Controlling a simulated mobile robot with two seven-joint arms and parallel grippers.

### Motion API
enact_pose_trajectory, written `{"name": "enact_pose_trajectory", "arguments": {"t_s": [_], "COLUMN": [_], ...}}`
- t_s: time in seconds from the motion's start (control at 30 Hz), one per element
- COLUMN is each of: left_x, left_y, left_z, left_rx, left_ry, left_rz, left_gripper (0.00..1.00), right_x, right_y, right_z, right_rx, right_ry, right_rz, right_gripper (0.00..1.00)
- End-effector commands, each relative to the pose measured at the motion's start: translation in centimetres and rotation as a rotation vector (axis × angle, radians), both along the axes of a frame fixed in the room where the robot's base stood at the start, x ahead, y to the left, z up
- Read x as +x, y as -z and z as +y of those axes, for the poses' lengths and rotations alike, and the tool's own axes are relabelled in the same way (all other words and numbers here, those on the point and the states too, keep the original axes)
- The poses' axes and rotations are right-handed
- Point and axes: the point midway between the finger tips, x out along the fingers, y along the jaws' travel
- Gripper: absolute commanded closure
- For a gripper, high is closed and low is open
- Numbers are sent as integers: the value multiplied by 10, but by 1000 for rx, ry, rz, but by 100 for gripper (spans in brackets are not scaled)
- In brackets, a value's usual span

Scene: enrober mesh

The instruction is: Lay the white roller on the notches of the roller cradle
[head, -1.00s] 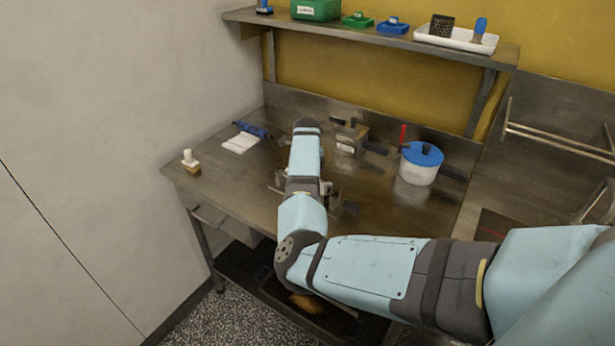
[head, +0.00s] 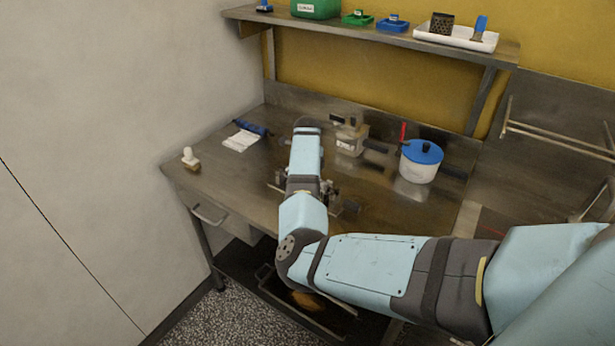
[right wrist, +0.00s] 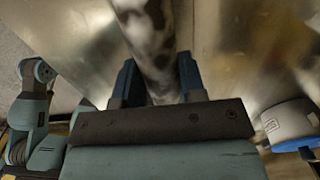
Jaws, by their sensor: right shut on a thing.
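My right gripper (right wrist: 157,86) shows in the right wrist view with its two blue fingers shut on the white roller (right wrist: 154,40). The roller is pale with dark grey smudges or reflections, and runs up out of the top of that view between the fingers. In the head view my right arm reaches over the bench and hides the gripper and the roller. Small metal parts, which look like the roller cradle (head: 334,201), stick out beside the forearm. Its notches are hidden, and I cannot tell whether the roller touches them. My left gripper is not in view.
On the steel bench (head: 400,220) stand a white tub with a blue lid (head: 420,162), a metal block device (head: 350,138), a white cloth (head: 241,140) and a small stamp-like brush (head: 190,159). A shelf (head: 370,37) with small containers hangs above. The front left of the bench is clear.

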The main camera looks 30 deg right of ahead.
Motion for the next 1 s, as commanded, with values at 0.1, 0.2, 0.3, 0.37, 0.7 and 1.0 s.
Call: {"name": "enact_pose_trajectory", "arguments": {"t_s": [0.1, 0.2, 0.3, 0.37, 0.7, 1.0], "left_x": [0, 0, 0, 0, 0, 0], "left_y": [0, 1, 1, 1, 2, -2], "left_z": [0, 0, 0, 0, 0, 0], "left_rx": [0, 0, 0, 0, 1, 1], "left_ry": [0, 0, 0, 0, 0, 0], "left_rz": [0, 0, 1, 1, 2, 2], "left_gripper": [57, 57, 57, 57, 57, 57], "right_x": [0, 0, 0, 0, 0, 0], "right_y": [1, 2, 4, 4, 5, 1], "right_z": [0, 0, 0, 0, 0, 0], "right_rx": [0, 0, 0, 0, 0, 0], "right_ry": [0, 0, 0, 0, 0, 0], "right_rz": [0, 0, 0, 0, 0, 0], "right_gripper": [93, 93, 93, 93, 33, 33]}}
